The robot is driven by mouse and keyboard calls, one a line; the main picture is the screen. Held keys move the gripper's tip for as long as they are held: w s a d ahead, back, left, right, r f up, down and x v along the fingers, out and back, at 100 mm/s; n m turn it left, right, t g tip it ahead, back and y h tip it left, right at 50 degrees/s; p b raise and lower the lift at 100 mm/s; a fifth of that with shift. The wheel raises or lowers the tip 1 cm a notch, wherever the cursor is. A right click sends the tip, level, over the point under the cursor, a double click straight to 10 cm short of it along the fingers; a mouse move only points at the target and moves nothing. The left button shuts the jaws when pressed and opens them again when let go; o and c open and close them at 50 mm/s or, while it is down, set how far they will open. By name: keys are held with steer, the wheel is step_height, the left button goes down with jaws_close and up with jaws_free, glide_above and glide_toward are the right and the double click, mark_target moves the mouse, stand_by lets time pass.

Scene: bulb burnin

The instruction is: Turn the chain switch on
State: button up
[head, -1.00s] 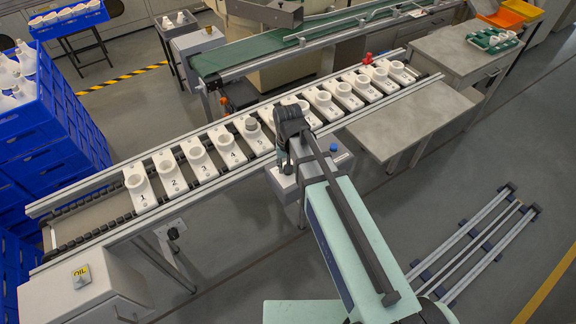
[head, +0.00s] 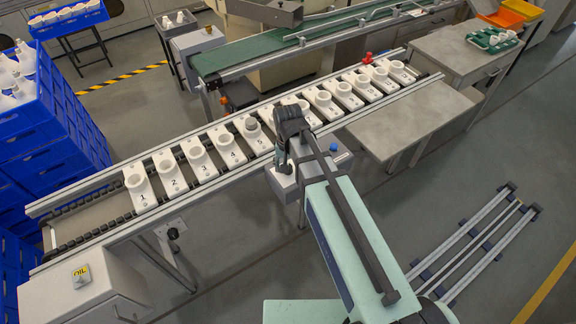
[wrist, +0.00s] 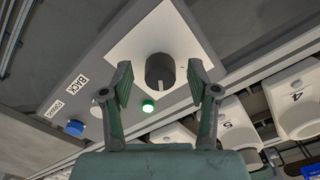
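The chain switch, a dark round knob (wrist: 160,70) with a pale mark on its lower edge, sits on a white plate on the grey control box (head: 284,186). In the wrist view my gripper (wrist: 159,78) is open, with one finger on each side of the knob and a visible gap on both sides. In the head view my gripper (head: 283,165) points down at the control box and hides the knob. A green button or lamp (wrist: 148,106) looks bright beside the knob.
Beside the box runs the conveyor with numbered white holders (head: 140,190). A grey worktable (head: 400,125) stands to the right.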

steer(key=shift+r, duration=0.1)
step_height(320, 180, up, 12)
stand_by(0.8)
stand_by(0.3)
